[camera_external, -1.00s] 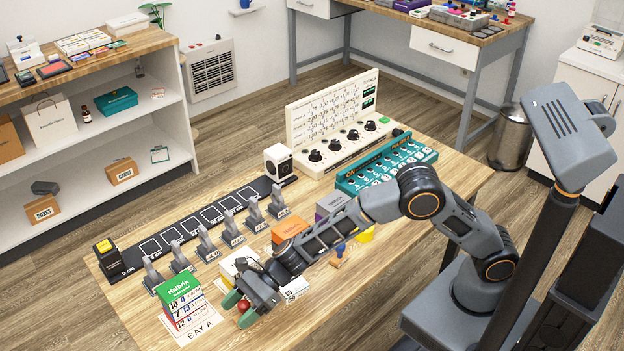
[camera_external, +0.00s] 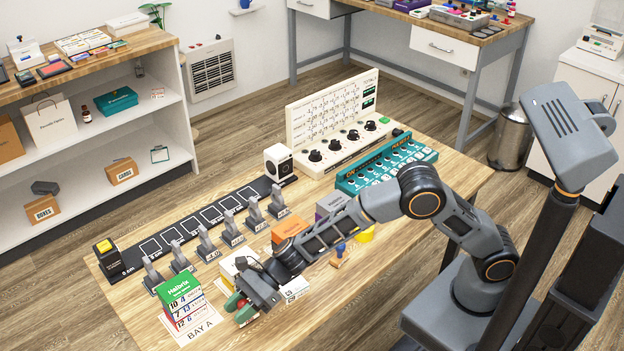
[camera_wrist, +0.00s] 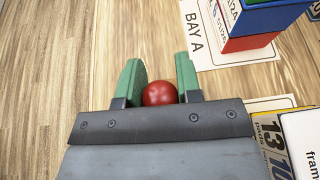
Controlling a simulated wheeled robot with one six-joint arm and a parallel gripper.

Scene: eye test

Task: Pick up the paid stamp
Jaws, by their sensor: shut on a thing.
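My gripper (camera_external: 239,308) is low over the front left of the wooden table. Its green fingers are shut on a glossy red round knob (camera_wrist: 160,93), which sits between them in the wrist view. The knob looks like the top of a stamp handle. The part below it is hidden, and no "paid" lettering can be read, so I cannot confirm that it is the paid stamp. A second stamp, with a blue handle (camera_external: 341,248) and wooden base, stands apart on the table, right of my forearm.
Green, blue and red stacked boxes (camera_external: 181,301) stand on the BAY A card (camera_external: 203,328), just left of my gripper. A white and yellow box (camera_external: 239,264) is close behind it. A row of grey levers (camera_external: 207,246) lies further back.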

